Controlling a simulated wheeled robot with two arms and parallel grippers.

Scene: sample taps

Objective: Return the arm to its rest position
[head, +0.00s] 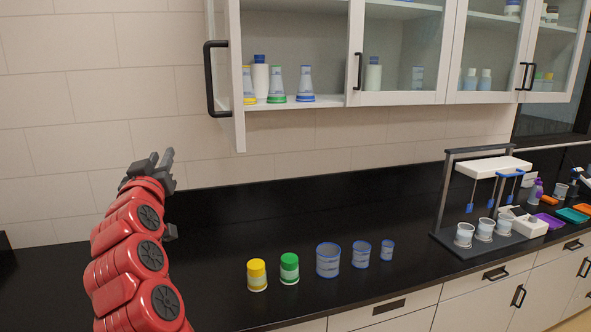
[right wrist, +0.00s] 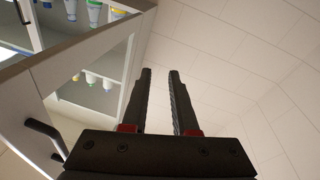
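My right arm (head: 143,255), red with black joint caps, rises at the left of the head view in front of the tiled wall. Its right gripper (head: 161,156) points up, left of the open cabinet door (head: 238,75), and looks apart from it. In the right wrist view the two black fingers of the right gripper (right wrist: 160,72) stand apart with a gap and nothing between them. The open door and its black handle (right wrist: 45,135) are at the left of that view. My left gripper is not in view.
The cabinet shelf holds several flasks (head: 277,85) and a bottle. A stand with cups (head: 464,235) is at the right.

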